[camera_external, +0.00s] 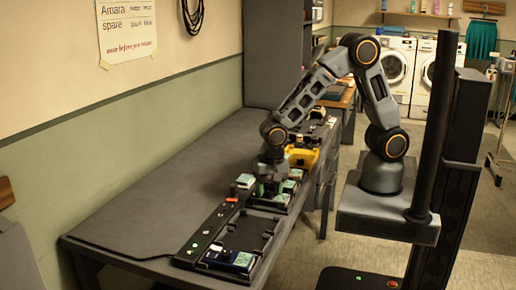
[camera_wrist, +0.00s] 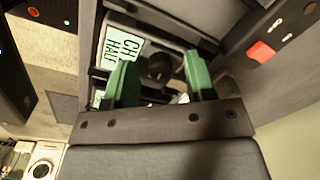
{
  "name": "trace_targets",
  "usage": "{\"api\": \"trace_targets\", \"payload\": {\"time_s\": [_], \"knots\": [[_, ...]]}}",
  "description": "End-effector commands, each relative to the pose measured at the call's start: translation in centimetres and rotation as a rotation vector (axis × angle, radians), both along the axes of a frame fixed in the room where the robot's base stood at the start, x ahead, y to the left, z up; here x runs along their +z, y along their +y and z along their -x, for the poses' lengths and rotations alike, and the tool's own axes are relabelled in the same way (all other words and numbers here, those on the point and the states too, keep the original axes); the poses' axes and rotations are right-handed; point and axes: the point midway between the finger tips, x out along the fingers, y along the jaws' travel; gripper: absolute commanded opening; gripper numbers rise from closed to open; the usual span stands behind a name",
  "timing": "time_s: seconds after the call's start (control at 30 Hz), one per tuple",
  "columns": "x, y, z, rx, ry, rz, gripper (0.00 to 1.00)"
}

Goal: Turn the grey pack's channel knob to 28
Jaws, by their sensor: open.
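In the wrist view, a pack with a dark grey casing (camera_wrist: 168,38) lies under my gripper (camera_wrist: 160,76). A pale label (camera_wrist: 122,46) on it shows "CH" and "HALF" in large letters. A dark round knob (camera_wrist: 157,68) shows between my two green fingers, which stand apart on either side of it. I cannot tell whether the fingers touch it. No channel number or pointer is legible. In the external view, my gripper (camera_external: 270,186) is down at the charging row on the bench, and it hides much of the pack beneath.
The bench (camera_external: 150,205) runs along the wall. Nearby are a pale-topped pack (camera_external: 245,181), a yellow item (camera_external: 302,158), and a pack with a blue edge (camera_external: 243,260) at the near end. A red button (camera_wrist: 261,51) is at upper right in the wrist view. The bench's left side is clear.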

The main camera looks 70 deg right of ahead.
Motion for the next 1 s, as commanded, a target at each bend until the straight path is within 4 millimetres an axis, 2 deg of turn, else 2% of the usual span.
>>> {"api": "trace_targets", "payload": {"time_s": [0.13, 0.23, 0.7, 1.0], "knots": [[0.7, 0.0, 0.0, 0.0, -0.002, -0.001, 0.5], [2.0, 0.0, 0.0, 0.0, -0.003, -0.002, 0.5], [11.0, -0.4, 0.5, 0.0, -0.003, -0.002, 0.5], [13.6, -0.5, 0.7, 0.0, -0.001, -0.001, 0.5]]}}
